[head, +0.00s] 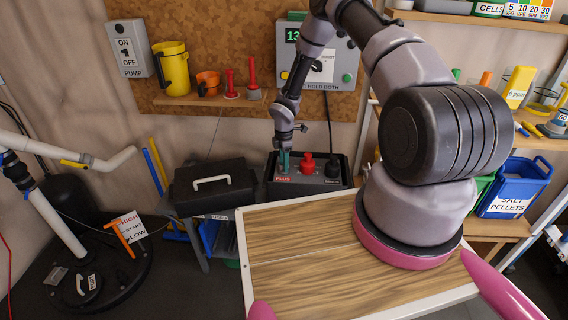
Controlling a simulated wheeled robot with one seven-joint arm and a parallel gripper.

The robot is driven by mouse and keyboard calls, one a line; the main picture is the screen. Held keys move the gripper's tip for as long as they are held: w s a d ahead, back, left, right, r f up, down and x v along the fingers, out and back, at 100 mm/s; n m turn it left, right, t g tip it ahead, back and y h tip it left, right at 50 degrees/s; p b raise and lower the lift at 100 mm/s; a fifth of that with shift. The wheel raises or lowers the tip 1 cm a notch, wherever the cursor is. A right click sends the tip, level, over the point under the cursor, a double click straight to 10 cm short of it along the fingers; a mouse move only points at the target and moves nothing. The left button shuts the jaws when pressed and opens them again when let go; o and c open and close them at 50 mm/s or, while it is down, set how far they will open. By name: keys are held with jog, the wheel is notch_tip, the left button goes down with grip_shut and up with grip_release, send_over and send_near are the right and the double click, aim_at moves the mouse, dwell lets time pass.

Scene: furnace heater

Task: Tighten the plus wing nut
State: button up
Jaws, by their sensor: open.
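A black box (343,181) with a red PLUS label (283,178) on its front left stands behind the wooden table. My gripper (284,165) points down at the left part of the box top, above the PLUS label. Its teal fingers are open. The plus wing nut cannot be made out; it may be hidden behind or between the fingers. A red knob-like piece (307,163) stands just right of my gripper, and a black one (333,167) stands farther right on the box.
A black toolbox (213,187) with a pale handle sits left of the box. A control panel (340,62) hangs on the wall above. The wooden tabletop (300,265) is clear in front. A blue salt pellets bin (514,188) stands on the right shelf.

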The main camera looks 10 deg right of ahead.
grip_shut()
jog(key=shift+m, duration=0.3)
jog(key=m, duration=0.5)
jog(key=shift+m, duration=0.3)
jog(key=m, duration=0.5)
jog(key=shift+m, duration=0.3)
grip_release()
